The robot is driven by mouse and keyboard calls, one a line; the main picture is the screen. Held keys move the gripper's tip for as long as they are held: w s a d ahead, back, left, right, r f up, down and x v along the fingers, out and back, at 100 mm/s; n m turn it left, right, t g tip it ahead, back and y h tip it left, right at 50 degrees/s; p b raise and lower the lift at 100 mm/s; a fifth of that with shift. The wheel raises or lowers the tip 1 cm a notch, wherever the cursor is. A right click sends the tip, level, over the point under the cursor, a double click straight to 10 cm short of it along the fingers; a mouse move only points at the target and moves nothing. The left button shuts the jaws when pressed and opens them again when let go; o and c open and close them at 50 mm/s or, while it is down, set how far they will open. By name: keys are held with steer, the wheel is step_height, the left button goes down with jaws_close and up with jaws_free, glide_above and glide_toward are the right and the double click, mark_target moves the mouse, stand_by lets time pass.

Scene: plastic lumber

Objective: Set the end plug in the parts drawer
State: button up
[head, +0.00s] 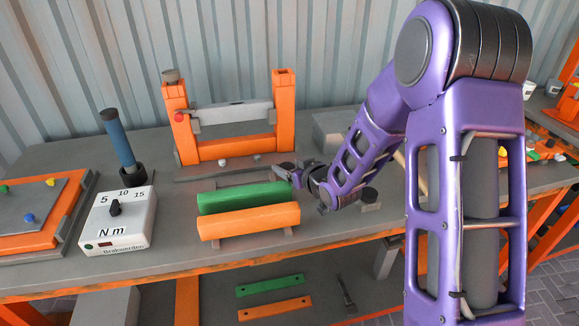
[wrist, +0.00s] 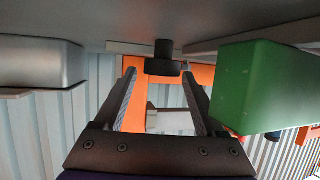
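A dark, round-capped piece with a narrower stem (wrist: 164,58), possibly the end plug, shows in the wrist view at the grey worktop. It lies just beyond and between the fingertips of my gripper (wrist: 160,72). The fingers are spread, with a visible gap on the left side of the piece; I cannot tell if the right finger touches it. In the head view my gripper (head: 290,171) is low over the bench, by the right end of the green beam (head: 243,197), and the piece there is not clear. I cannot make out a parts drawer in either view.
An orange beam (head: 249,221) lies in front of the green one. An orange frame (head: 236,151) stands behind. A dark short cylinder (head: 370,196) is right of my gripper. A torque tester (head: 119,219) and a blue-handled tool (head: 118,140) stand left.

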steer(key=shift+s+f, duration=0.15)
steer(key=shift+f, duration=0.1)
